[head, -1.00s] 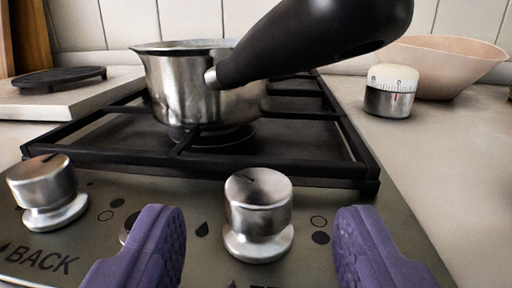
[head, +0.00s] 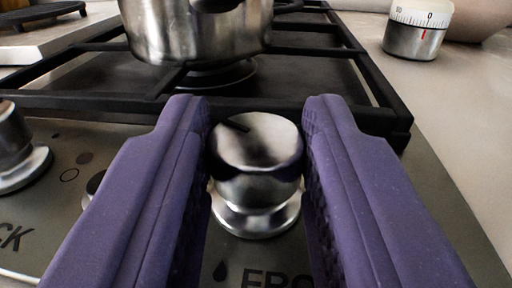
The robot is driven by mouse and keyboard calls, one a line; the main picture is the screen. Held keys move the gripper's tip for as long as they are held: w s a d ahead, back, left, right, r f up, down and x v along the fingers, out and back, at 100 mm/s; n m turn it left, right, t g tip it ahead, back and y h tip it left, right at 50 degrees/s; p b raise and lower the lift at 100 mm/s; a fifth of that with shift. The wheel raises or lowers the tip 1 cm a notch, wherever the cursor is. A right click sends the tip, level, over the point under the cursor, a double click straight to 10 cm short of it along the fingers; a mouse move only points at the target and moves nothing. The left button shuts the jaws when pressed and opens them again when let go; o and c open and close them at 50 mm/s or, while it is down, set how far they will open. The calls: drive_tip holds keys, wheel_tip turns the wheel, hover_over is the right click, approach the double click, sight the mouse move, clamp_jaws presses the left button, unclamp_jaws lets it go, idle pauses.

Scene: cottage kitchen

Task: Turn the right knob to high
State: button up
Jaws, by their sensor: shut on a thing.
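The right knob (head: 257,160) is a round silver metal knob on the hob's front panel, in the middle of the head view. A dark pointer mark on its top lies toward the upper left. My gripper (head: 256,125) has two purple fingers, one on each side of the knob. The fingers are shut on the knob's upper part. The marks around the knob's base are partly hidden by the fingers. The lettering in front of it is cut off by the frame's lower edge.
A silver pot (head: 195,30) stands on the black grate (head: 340,75) behind the knob. The left knob (head: 15,150) is at the left edge. A white and silver timer (head: 418,30) stands on the counter at upper right, by a bowl.

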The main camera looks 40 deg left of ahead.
drive_tip(key=shift+w+d+f+n+g+y+b, duration=0.1)
drive_tip(key=shift+n+g+y+b, duration=0.35)
drive_tip(key=shift+n+g+y, duration=0.1)
drive_tip(key=shift+w+d+f+n+g+y+b, duration=0.1)
drive_tip(key=shift+n+g+y+b, duration=0.35)
drive_tip(key=shift+n+g+y, duration=0.1)
drive_tip(key=shift+w+d+r+n+g+y+b, duration=0.1)
drive_tip(key=shift+n+g+y+b, duration=0.25)
drive_tip(key=shift+n+g+y, duration=0.7)
drive_tip(key=shift+w+r+n+g+y+b, duration=0.1)
drive_tip(key=shift+n+g+y+b, duration=0.4)
drive_tip(key=shift+g, duration=0.95)
drive_tip(key=shift+n, duration=0.25)
drive_tip(key=o, duration=1)
drive_tip(key=shift+o, duration=0.2)
drive_tip(key=p+v, duration=0.2)
drive_tip(key=v, duration=0.6)
